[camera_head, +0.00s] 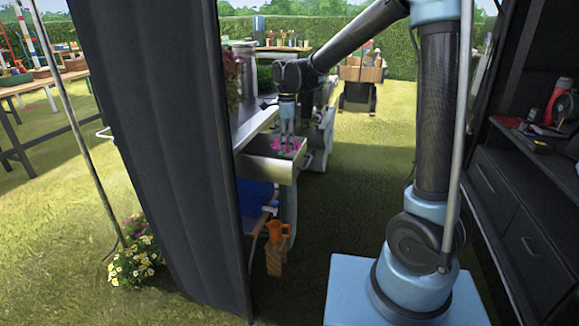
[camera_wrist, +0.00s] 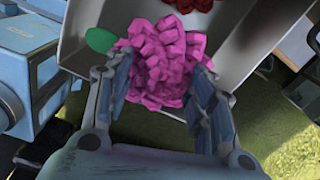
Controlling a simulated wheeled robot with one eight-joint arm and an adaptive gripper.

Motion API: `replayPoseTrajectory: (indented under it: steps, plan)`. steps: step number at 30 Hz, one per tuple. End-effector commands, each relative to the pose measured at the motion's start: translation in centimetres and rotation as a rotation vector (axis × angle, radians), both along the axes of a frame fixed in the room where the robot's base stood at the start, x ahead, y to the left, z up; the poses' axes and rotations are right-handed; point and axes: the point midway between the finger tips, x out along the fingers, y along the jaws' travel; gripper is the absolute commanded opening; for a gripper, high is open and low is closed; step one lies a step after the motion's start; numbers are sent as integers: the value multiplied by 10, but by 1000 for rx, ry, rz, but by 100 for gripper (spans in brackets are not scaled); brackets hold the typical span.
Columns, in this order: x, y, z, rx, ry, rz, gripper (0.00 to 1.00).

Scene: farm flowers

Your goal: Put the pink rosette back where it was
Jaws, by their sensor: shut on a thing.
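The pink rosette (camera_wrist: 165,62) is a ruffled magenta bloom between my gripper's fingers in the wrist view, with a green leaf (camera_wrist: 101,40) at its left. My gripper (camera_wrist: 160,95) is shut on it. In the head view, my gripper (camera_head: 287,146) points down at a pale open drawer or tray (camera_head: 262,168), with the pink rosette (camera_head: 281,144) at its tips. The tray's grey wall (camera_wrist: 235,62) shows behind the bloom in the wrist view. Whether the rosette touches the tray floor I cannot tell.
A dark red flower (camera_wrist: 193,5) lies in the tray at the top of the wrist view. A dark curtain (camera_head: 165,130) stands left of the tray. Below the tray are a blue cloth (camera_head: 255,194) and an orange item (camera_head: 277,232). Black drawers (camera_head: 520,215) stand at the right.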

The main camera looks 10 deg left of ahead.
Motion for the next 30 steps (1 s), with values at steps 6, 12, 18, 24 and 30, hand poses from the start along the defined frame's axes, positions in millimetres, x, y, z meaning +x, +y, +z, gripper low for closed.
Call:
replayPoseTrajectory:
  steps: [6, 12, 18, 24, 30]
  plan:
    - [0, 1, -35, 0, 0, 1, 27]
    - [0, 1, -49, 0, 0, 1, 27]
    - [0, 1, -70, 0, 0, 1, 27]
    - [0, 1, -89, 0, 0, 1, 27]
    - [0, 1, -88, 0, 0, 1, 27]
